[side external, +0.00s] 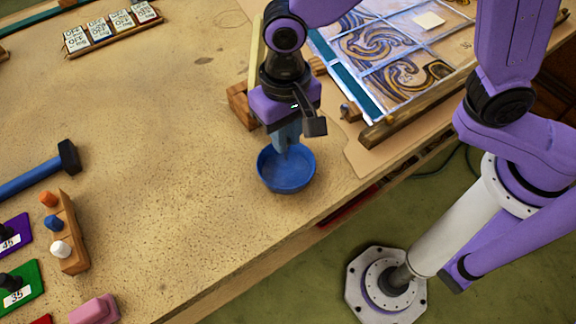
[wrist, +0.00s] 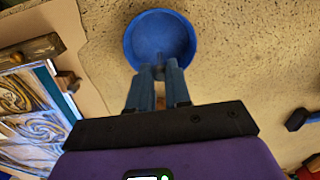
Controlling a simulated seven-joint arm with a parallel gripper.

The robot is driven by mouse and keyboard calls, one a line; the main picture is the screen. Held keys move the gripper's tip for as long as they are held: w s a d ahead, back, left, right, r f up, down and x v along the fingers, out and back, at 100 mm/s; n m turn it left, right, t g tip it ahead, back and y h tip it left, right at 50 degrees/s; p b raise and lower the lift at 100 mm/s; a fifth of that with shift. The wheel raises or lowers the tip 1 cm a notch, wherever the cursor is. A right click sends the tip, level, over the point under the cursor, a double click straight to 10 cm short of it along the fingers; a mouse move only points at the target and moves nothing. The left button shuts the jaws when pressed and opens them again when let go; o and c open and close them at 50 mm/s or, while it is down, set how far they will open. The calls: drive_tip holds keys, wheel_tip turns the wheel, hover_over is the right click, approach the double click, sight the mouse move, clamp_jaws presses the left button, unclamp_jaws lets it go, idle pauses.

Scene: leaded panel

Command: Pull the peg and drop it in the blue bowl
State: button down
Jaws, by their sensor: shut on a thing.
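The blue bowl (side external: 287,180) stands on the table near its front edge. In the wrist view the bowl (wrist: 160,40) lies just beyond my fingertips. My gripper (side external: 286,148) points down over the bowl, its blue fingers at the back part of the opening. The wrist view shows my gripper (wrist: 159,76) with its fingers close together on a small greyish thing, the peg (wrist: 159,71), at their tips. Most of the peg is hidden by the fingers. I cannot tell how far the tips are above the bowl's floor.
The leaded panel (side external: 390,55) with wooden bars lies right of the bowl, and a wooden block (side external: 242,106) stands behind it. A hammer (side external: 67,157), a rack of coloured pegs (side external: 72,235) and numbered plates lie at left. The middle of the table is clear.

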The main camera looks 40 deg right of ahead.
drive_tip(key=shift+f, duration=2.1)
idle(1.1)
drive_tip(key=c, duration=1)
unclamp_jaws()
wheel_tip(320, 180, up, 18)
drive_tip(key=f, duration=0.1)
drive_tip(key=s+d+f+n, duration=0.2)
drive_tip(key=s+d+n, duration=0.2)
drive_tip(key=d, duration=0.5)
drive_tip(key=s+d+f+n, duration=0.3)
drive_tip(key=s+d+n, duration=0.1)
drive_tip(key=d, duration=0.5)
drive_tip(key=s+d+f+n, duration=0.2)
drive_tip(key=s+d+n, duration=0.2)
drive_tip(key=d, duration=0.5)
drive_tip(key=shift+s+f+n, duration=0.3)
drive_tip(key=shift+s+f, duration=0.05)
drive_tip(key=shift+s, duration=0.35)
